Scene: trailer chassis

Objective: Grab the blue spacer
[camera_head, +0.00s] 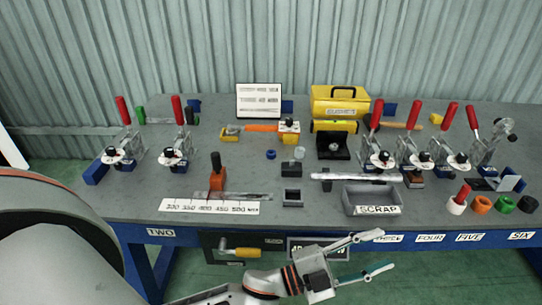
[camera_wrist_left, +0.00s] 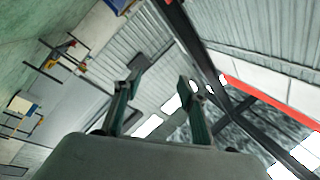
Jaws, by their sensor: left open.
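A small blue ring, which looks like the blue spacer (camera_head: 271,154), lies on the grey workbench top (camera_head: 330,215) near the middle. My left gripper (camera_head: 385,252) is in front of the bench's front edge, to the right of the spacer and nearer to me. Its two fingers are spread and nothing is between them. The left wrist view also shows the open, empty fingers (camera_wrist_left: 158,85), with walls and far furniture beyond; the spacer does not show there. My right gripper is in neither view.
Around the spacer are a dark square block (camera_head: 292,197), an orange-handled tool (camera_head: 262,127) and a black stand (camera_head: 333,147). A grey scrap bin (camera_head: 371,199) stands at the front. Several toggle clamps (camera_head: 420,153) and coloured rings (camera_head: 480,205) fill the right side.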

